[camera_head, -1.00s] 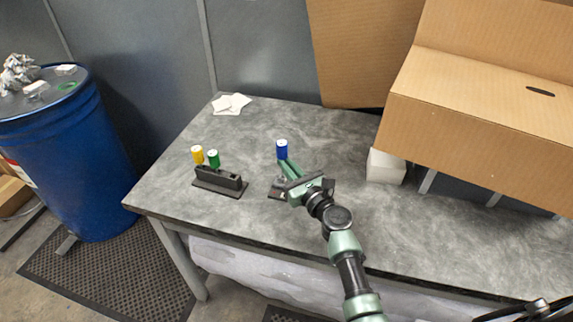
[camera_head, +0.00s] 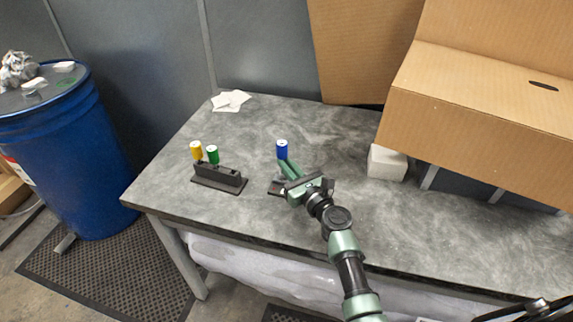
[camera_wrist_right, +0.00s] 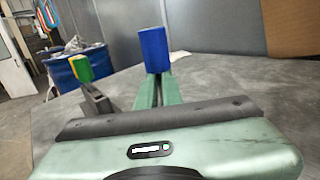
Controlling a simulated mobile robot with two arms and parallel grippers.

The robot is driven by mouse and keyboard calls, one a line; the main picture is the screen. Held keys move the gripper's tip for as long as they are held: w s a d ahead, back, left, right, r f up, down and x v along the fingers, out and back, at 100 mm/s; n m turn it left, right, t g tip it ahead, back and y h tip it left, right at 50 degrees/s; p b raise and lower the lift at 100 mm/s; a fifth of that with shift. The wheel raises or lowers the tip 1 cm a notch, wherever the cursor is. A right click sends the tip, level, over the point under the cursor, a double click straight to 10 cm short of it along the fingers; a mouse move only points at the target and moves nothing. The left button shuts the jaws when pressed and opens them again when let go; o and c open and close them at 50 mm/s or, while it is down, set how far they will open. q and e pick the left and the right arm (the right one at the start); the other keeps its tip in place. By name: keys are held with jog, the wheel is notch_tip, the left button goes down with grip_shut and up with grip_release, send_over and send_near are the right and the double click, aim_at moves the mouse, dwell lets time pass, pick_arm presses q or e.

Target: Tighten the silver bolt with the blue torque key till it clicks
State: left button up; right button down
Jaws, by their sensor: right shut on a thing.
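The blue torque key (camera_head: 282,149) stands upright in my right gripper (camera_head: 284,163), which is shut on it below its thick blue handle. The blue handle (camera_wrist_right: 156,49) also shows above the green fingers in the right wrist view. Under the gripper a dark plate (camera_head: 275,188) on the table shows only in part. I cannot make out the silver bolt; the gripper and wrist hide much of that plate. A yellow-topped key (camera_head: 196,150) and a green-topped key (camera_head: 213,155) stand in a dark rack (camera_head: 219,179) to the left. My left gripper is not in view.
The grey table (camera_head: 330,130) is clear behind the blue key. White papers (camera_head: 231,101) lie at its back left. A white block (camera_head: 387,162) and a large cardboard box (camera_head: 470,130) stand on the right. A blue drum (camera_head: 65,160) stands left of the table.

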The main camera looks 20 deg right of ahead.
aim_at(284, 150)
jog(key=shift+a+r+m+h, duration=0.1)
jog(key=shift+a+m+h, duration=0.1)
jog(key=shift+m+h, duration=0.3)
jog(key=shift+d, duration=0.15)
jog(key=shift+r, duration=0.15)
jog(key=shift+r+p, duration=2.35)
jog(key=shift+p, duration=0.3)
jog(key=shift+f, duration=0.1)
